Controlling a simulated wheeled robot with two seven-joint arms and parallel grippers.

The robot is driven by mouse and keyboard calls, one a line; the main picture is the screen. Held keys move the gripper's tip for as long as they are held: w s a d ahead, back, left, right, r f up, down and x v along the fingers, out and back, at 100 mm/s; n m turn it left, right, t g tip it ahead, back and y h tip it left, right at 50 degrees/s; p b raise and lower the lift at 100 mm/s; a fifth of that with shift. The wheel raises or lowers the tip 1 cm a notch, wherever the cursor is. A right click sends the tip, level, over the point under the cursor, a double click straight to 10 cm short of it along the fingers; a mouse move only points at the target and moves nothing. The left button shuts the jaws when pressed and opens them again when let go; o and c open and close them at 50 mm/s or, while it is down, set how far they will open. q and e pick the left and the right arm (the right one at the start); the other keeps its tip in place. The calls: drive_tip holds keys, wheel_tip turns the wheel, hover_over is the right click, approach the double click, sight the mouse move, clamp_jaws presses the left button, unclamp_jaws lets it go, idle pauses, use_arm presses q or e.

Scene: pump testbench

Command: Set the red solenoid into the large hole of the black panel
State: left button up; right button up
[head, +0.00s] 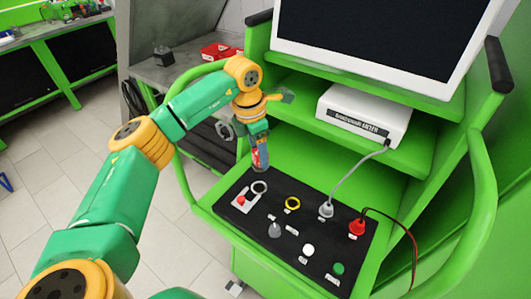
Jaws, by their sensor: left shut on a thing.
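The black panel (228,213) lies on the green bench's lower shelf and carries several fittings. My left gripper (259,148) hangs above the panel's far left corner. It is shut on a small upright part with a red side and a grey lower end, which looks like the red solenoid (260,158). The fingers hide much of it. I cannot tell which opening is the large hole. My right gripper is not in view.
A grey plug (326,210) with a cable and a red plug (357,227) with a dark cable stand on the panel's right. Grey, white and green knobs (338,268) line the front. A white instrument box (363,115) and a monitor stand behind. Green side rails flank the bench.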

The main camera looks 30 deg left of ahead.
use_arm(q)
drive_tip(key=f+b, duration=0.1)
drive_tip(key=a+f, duration=0.1)
drive_tip(key=f, duration=0.1)
drive_tip(key=shift+s+a+f+b, duration=0.1)
drive_tip(key=shift+s+b, duration=0.1)
drive_tip(key=shift+b, duration=0.15)
drive_tip(key=f+b, duration=0.1)
drive_tip(key=f, duration=0.1)
drive_tip(key=f+b, duration=0.2)
drive_tip(key=shift+w+d, duration=0.15)
drive_tip(key=shift+d, duration=0.25)
drive_tip(key=shift+f, duration=0.2)
drive_tip(key=shift+a, duration=0.15)
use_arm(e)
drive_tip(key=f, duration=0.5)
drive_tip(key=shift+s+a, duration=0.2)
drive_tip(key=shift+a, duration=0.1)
use_arm(q)
drive_tip(key=shift+r, duration=0.1)
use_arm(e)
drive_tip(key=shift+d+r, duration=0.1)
use_arm(q)
drive_tip(key=shift+f+b, duration=0.85)
drive_tip(key=shift+f, duration=0.25)
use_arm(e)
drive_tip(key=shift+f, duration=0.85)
use_arm(q)
drive_tip(key=o, duration=1.3)
